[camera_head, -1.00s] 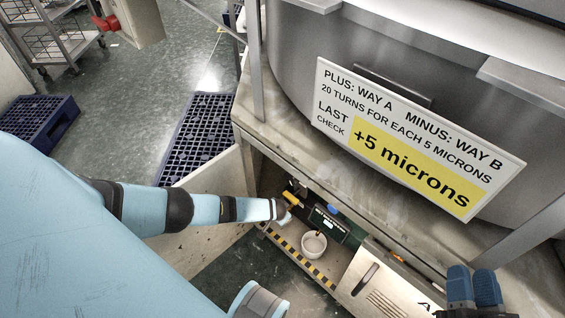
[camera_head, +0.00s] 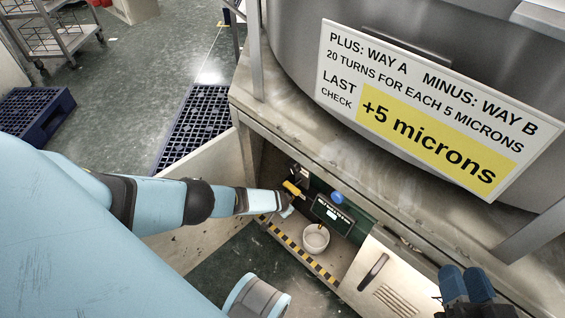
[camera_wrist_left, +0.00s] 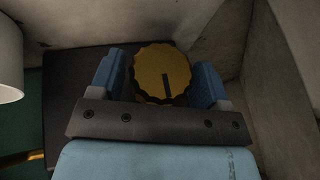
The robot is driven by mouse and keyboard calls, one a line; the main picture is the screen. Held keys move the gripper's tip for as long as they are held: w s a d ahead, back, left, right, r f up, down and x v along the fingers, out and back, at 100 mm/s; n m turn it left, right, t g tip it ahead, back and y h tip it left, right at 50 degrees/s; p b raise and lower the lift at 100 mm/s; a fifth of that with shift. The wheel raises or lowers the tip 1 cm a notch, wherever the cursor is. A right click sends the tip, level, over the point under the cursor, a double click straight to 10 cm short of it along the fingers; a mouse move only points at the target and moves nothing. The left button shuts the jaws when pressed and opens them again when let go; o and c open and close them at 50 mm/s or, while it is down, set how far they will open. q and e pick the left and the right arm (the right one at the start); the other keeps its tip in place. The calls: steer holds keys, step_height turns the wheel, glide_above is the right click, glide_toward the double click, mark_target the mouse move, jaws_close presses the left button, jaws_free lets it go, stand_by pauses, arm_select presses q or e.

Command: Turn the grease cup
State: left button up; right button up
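The grease cup is a yellow ribbed cap (camera_wrist_left: 162,72) with a dark line on its face, in the left wrist view. In the head view a yellow part (camera_head: 292,188) shows inside the open cabinet bay, at the end of my left arm. My left gripper (camera_wrist_left: 158,80) has its two blue fingers on either side of the cap. A narrow gap shows at the left finger; contact at the right finger is unclear. My right gripper (camera_head: 467,285) is at the lower right, its blue fingers together, nothing seen between them.
A small dark display (camera_head: 333,215) and a blue knob (camera_head: 337,198) are close by. A sign (camera_head: 424,104) reads "+5 microns". A vented panel (camera_head: 391,284) is at the right.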

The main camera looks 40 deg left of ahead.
arm_select(q)
steer(key=c, duration=0.6)
